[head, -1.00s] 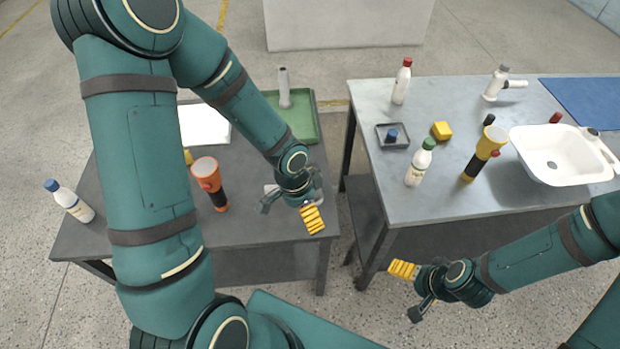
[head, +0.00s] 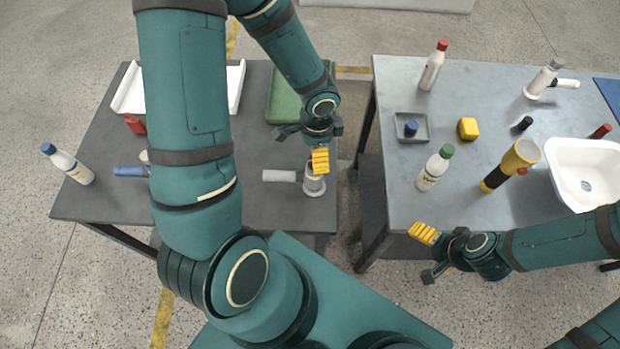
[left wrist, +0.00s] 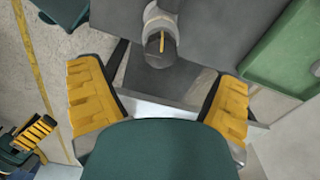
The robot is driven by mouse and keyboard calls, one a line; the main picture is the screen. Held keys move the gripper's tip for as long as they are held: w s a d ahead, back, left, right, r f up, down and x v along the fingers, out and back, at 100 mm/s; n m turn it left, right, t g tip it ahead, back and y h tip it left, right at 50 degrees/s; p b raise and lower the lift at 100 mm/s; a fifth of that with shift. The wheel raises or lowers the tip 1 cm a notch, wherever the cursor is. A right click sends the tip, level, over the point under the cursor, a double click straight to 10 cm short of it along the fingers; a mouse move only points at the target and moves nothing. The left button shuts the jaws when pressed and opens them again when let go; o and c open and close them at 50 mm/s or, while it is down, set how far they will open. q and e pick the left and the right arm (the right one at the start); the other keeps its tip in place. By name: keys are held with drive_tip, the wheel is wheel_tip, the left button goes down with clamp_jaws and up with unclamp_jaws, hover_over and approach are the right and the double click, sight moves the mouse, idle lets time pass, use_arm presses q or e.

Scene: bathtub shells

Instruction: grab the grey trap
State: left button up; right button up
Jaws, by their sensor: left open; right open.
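The grey trap (head: 314,183) is a squat grey cylinder with a paler pipe (head: 280,176) pointing left. It stands near the right edge of the dark left table. My left gripper (head: 320,160) is just above and behind it in the head view, covering part of its top. In the left wrist view the trap (left wrist: 160,42) shows at the top, beyond and between the spread yellow fingers; that gripper is open and empty. My right gripper (head: 428,255) is open and empty in front of the right table.
The dark left table (head: 100,195) also bears a white tray (head: 236,85), a green tray (head: 283,95) and a blue-capped bottle (head: 68,165). The grey right table (head: 400,185) holds a green-capped bottle (head: 434,170), a yellow-black flashlight (head: 510,165) and a white basin (head: 585,180). A gap separates the tables.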

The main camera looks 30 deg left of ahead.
sight(295, 175)
use_arm(q)
drive_tip(key=f, duration=0.3)
drive_tip(key=shift+w+f+b, duration=0.1)
drive_tip(key=shift+w+b, duration=0.1)
drive_tip(key=shift+b, duration=0.15)
drive_tip(key=shift+s+f+b, duration=0.15)
drive_tip(key=shift+f+b, duration=0.75)
drive_tip(key=shift+f, duration=1.7)
drive_tip(key=shift+c, duration=0.2)
drive_tip(key=c, duration=1.4)
